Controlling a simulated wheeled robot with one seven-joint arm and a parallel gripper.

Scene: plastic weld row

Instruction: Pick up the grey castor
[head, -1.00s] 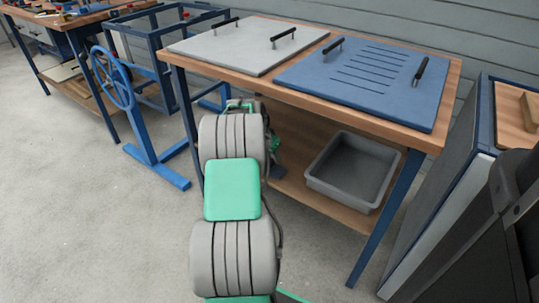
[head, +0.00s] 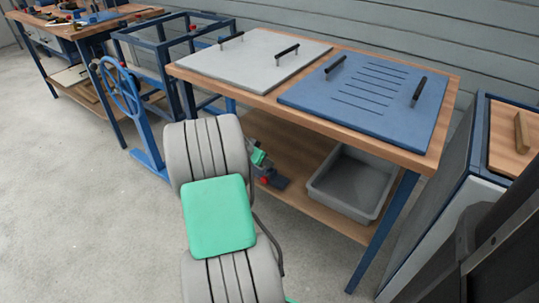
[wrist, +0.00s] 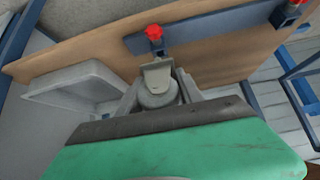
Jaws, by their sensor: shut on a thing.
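The grey castor (wrist: 157,76) is in the middle of the wrist view, between the two grey fingers of my gripper (wrist: 158,92). My gripper is shut on it. The castor's flat, paler part points away from the wrist, and a rounded grey part shows nearer the palm. Its lower side is hidden by the green wrist housing. In the head view my own arm links cover most of the gripper, and I cannot make out the castor there.
The workbench (head: 440,165) has a lower wooden shelf bearing a grey tray (head: 318,190). A red-knobbed clamp (wrist: 154,32) lies beyond the castor in the wrist view. A blue handwheel stand (head: 148,140) is to the left. Open floor lies at left.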

